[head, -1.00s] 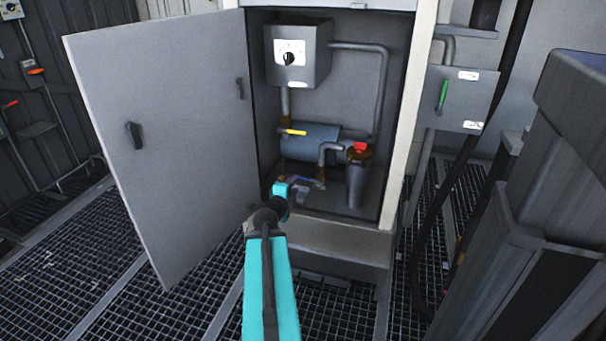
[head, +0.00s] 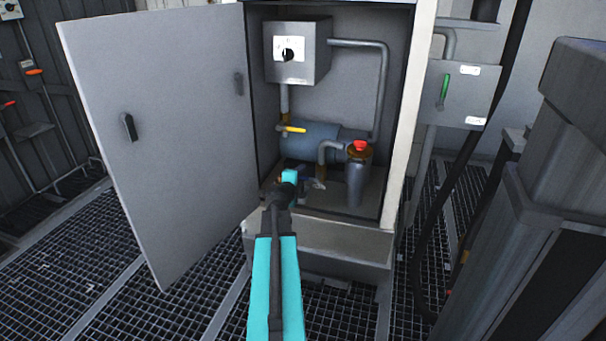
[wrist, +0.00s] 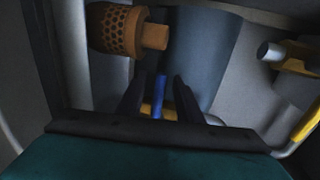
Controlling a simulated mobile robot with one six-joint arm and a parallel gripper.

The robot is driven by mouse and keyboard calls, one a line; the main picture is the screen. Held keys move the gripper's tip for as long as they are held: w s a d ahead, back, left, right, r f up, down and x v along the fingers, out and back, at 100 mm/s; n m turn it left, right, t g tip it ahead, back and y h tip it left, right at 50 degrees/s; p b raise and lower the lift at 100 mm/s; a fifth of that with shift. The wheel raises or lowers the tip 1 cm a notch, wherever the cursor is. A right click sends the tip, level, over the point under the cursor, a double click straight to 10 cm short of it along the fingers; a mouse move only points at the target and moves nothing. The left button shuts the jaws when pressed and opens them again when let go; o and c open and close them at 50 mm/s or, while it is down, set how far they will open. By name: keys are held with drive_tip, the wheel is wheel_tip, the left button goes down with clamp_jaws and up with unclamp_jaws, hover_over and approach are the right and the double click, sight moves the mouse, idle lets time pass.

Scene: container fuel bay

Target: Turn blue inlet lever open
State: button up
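The blue inlet lever (wrist: 159,97) shows in the wrist view as a narrow blue bar near a yellow-brass part (wrist: 150,112). My gripper (wrist: 158,88) has its two dark fingers apart, one on each side of the lever. A gap shows between the lever and each finger, so I see no grip on it. In the head view my gripper (head: 316,183) is low inside the open cabinet (head: 399,130), in front of the blue cylinder (head: 318,140). My arm hides most of the lever there.
A yellow lever (head: 293,129) sits on the cylinder, and a red knob (head: 360,146) tops a grey filter (head: 357,183) to the right. The cabinet door (head: 165,130) stands open at left. A perforated orange-brown part (wrist: 117,30) is close to the fingers.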

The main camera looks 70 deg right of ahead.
drive_tip(key=shift+d+f, duration=0.2)
drive_tip(key=shift+d, duration=0.8)
drive_tip(key=shift+c, duration=0.2)
clamp_jaws()
